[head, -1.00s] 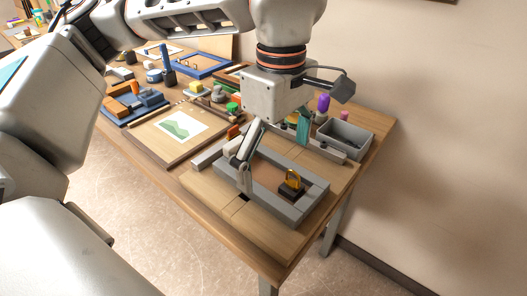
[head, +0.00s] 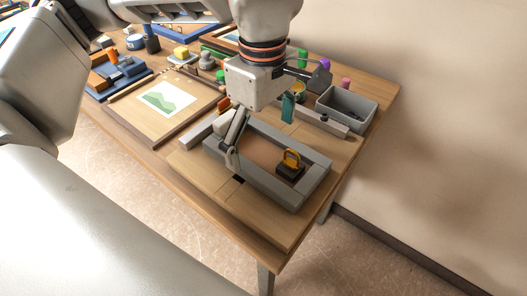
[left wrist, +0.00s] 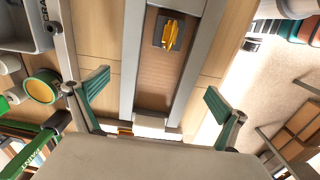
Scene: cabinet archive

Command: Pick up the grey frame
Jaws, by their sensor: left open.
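The grey frame (head: 262,184) is a rectangular frame lying flat on a light wooden board on the table. In the left wrist view its two long bars (left wrist: 198,70) run away from my gripper. A dark block with a yellow handle (head: 290,168) sits inside it toward the near right end; the wrist view shows it too (left wrist: 170,36). My left gripper (head: 260,130) is open above the frame's far left part. Its teal-padded fingers (left wrist: 156,90) are spread wider than the frame, one on each side. I cannot tell their height above the board. My right gripper is out of view.
A grey bin (head: 347,108) stands at the back right by the wall. A grey bar (head: 318,124) lies close behind the frame. A picture board (head: 168,98) lies to the left. Small coloured objects crowd the far table. The board's front is clear.

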